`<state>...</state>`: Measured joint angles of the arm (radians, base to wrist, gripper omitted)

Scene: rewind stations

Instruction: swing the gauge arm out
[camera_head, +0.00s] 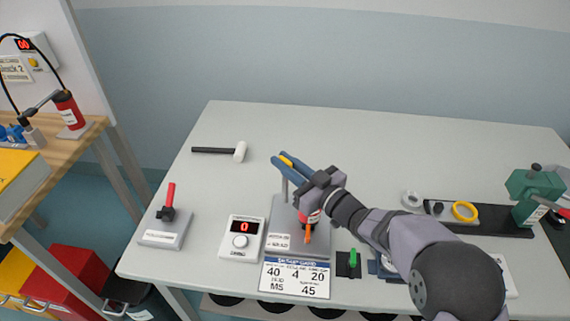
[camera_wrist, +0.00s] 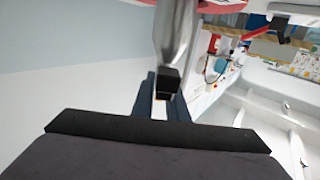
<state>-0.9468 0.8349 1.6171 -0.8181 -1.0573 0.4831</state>
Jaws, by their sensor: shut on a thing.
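My gripper (camera_head: 289,164) has its blue fingers closed around a small yellow piece (camera_head: 286,160), which seems to be the end of the gauge arm, above the grey station base (camera_head: 279,243). A thin grey post (camera_head: 284,188) rises from the base below the fingers. My wrist hides much of the station and most of the gauge arm. A red part (camera_head: 308,218) and an orange lever (camera_head: 307,235) show beneath my wrist. In the wrist view, a silver cylinder with a black square end (camera_wrist: 168,80) stands in front of the fingers and hides what is between them.
A display box reading 0 (camera_head: 241,238) and a placard (camera_head: 295,278) sit by the station. A red-handled lever block (camera_head: 166,222) is left; a mallet (camera_head: 220,151) lies behind. A black rail with a yellow ring (camera_head: 464,211) and a green vise (camera_head: 535,192) are right. The table's back is clear.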

